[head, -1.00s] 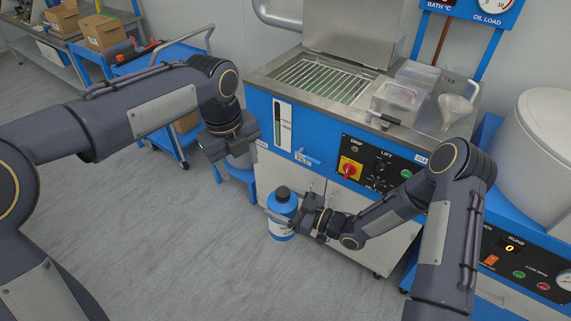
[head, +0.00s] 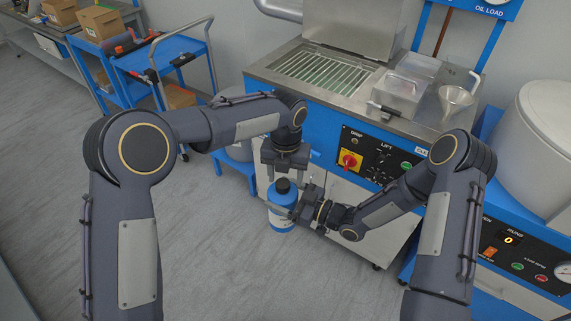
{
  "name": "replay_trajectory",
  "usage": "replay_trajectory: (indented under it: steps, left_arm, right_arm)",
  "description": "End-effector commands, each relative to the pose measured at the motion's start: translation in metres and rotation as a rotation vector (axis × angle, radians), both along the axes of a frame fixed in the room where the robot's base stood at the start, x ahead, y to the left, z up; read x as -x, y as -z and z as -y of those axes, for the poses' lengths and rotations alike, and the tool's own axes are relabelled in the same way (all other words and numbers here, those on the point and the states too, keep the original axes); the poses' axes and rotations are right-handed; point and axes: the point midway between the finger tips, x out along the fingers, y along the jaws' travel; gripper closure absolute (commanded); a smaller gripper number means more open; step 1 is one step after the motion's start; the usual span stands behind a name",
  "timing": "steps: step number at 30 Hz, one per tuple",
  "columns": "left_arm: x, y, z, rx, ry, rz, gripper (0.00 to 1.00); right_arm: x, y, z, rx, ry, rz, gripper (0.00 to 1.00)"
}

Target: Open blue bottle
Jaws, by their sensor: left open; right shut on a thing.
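The blue bottle (head: 281,215) is upright with a dark cap (head: 283,186) on top and a white label low on its side. My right gripper (head: 292,209) is shut on the bottle's body from the right. My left gripper (head: 284,176) points down just above the cap, with its fingers open on either side of the cap's top. I cannot tell whether the fingers touch the cap.
The fryer-like machine (head: 330,63) with a blue front panel and red switch (head: 349,161) stands close behind the grippers. A blue cart (head: 160,55) stands at back left. The floor at left is clear.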

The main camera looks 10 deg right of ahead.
Motion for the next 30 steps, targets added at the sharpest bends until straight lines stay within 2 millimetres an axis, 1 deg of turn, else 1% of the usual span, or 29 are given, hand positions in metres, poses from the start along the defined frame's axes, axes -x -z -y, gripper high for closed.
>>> replay_trajectory:
  steps: [1,4,12,13,23,24,27,29,30]
  left_arm:
    - [0.0002,0.0045,-0.0002,0.000,0.000,-0.001,0.46]
    - [0.0004,0.0096,-0.0002,0.000,0.000,0.000,0.46]
    - [0.0002,0.0113,-0.0003,0.000,0.000,0.001,0.46]
    - [0.0002,0.0113,-0.0002,0.000,0.000,0.001,0.47]
    - [0.0013,0.0107,0.0017,0.004,0.002,0.000,0.90]
    - [0.0015,0.0107,0.0021,0.005,0.002,-0.001,0.92]
    - [0.0018,0.0104,0.0031,0.006,-0.024,-0.001,0.92]
    - [0.0017,0.0103,0.0036,0.007,-0.087,0.000,0.92]
    - [0.0015,0.0102,0.0038,0.006,-0.154,0.000,0.92]
  right_arm:
    - [-0.0004,-0.0023,-0.0006,-0.004,-0.001,0.005,0.94]
    - [-0.0004,-0.0023,-0.0006,-0.004,-0.001,0.005,0.94]
    - [-0.0004,-0.0022,-0.0006,-0.004,-0.001,0.005,0.94]
    - [-0.0004,-0.0022,-0.0006,-0.004,-0.001,0.005,0.94]
    - [-0.0002,-0.0025,-0.0013,-0.004,-0.002,0.005,0.94]
    - [-0.0003,-0.0025,-0.0015,-0.004,-0.002,0.005,0.94]
    - [-0.0002,-0.0027,-0.0019,-0.004,-0.003,0.005,0.94]
    - [-0.0001,-0.0027,-0.0022,-0.005,-0.004,0.006,0.94]
    - [-0.0001,-0.0028,-0.0023,-0.005,-0.004,0.006,0.94]
